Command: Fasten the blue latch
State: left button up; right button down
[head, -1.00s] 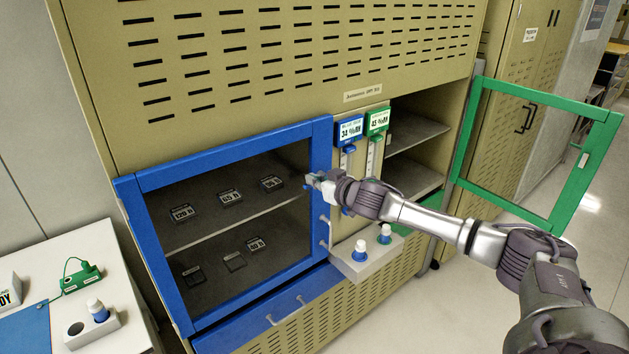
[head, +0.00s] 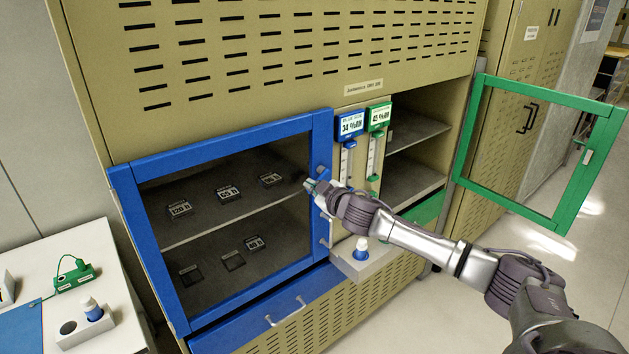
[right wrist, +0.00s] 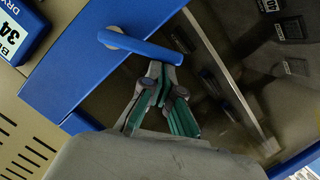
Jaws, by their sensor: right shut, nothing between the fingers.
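The blue latch (right wrist: 146,44) is a blue lever on a grey pivot on the blue door frame, in the right wrist view. The lever points across the frame toward the glass. In the head view my gripper mostly hides it. The blue-framed door (head: 222,142) looks shut or nearly so, on the left of the cabinet. My right gripper (head: 312,186) is at the door's right edge. In the right wrist view, its fingers (right wrist: 162,84) are shut and empty, just below the lever's free end; whether they touch it I cannot tell. My left gripper is out of view.
The green-framed door (head: 590,160) stands wide open at the right. Blue (head: 350,125) and green (head: 379,117) humidity displays are between the compartments. A white holder (head: 354,267) with a blue-and-white bottle is below my arm. A white table (head: 125,335) is at the left.

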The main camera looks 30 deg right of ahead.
jog(key=d+f+n+t+h+b, duration=0.2)
jog(key=f+n+b, duration=0.3)
jog(key=n+b, duration=0.3)
jog(key=shift+w+d+n+b, duration=0.15)
jog(key=shift+d+n+b, duration=0.2)
jog(key=shift+d+n, duration=0.7)
jog(key=shift+a+r, duration=0.1)
jog(key=shift+a, duration=0.15)
